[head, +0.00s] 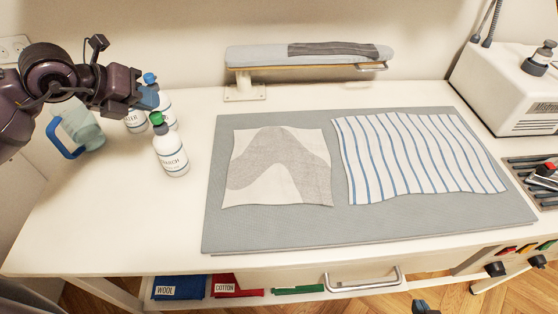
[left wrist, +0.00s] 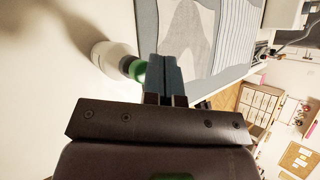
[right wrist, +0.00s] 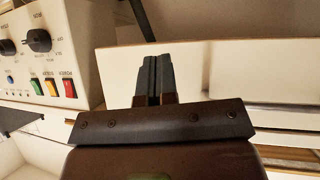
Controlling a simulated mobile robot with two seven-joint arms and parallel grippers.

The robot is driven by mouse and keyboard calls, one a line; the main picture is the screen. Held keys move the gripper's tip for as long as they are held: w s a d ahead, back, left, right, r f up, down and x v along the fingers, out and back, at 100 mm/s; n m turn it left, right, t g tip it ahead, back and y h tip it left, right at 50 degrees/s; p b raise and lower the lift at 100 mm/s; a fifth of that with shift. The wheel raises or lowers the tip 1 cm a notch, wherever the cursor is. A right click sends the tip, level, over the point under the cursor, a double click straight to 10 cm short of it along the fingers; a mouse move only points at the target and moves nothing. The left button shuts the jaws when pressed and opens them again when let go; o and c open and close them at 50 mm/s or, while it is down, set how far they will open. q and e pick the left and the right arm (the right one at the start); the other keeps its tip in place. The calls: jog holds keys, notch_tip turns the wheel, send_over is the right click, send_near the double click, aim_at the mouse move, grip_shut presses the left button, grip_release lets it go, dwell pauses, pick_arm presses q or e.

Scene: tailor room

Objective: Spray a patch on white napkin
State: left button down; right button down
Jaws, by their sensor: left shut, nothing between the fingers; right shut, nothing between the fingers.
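The white napkin (head: 250,145) lies flat on the grey mat (head: 400,225), with a broad grey arch-shaped area across it. It also shows in the left wrist view (left wrist: 190,38). A white bottle labelled starch (head: 171,158) with a green cap stands upright left of the mat. Behind it are two more white bottles, one with a blue cap (head: 150,78), partly hidden by my gripper. My left gripper (head: 148,97) is shut and empty above these bottles; its fingers (left wrist: 165,75) appear beside the green cap. My right gripper (head: 425,307) is shut and empty at the table's front.
A blue-striped cloth (head: 420,155) lies right of the napkin. A clear jug (head: 82,125) with a blue handle stands far left. A small ironing board (head: 270,57) is at the back. A white machine (head: 500,85) stands at right. The front-left tabletop (head: 110,225) is clear.

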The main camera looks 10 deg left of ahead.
aim_at(152, 114)
pick_arm(q)
jog(key=shift+r, duration=0.1)
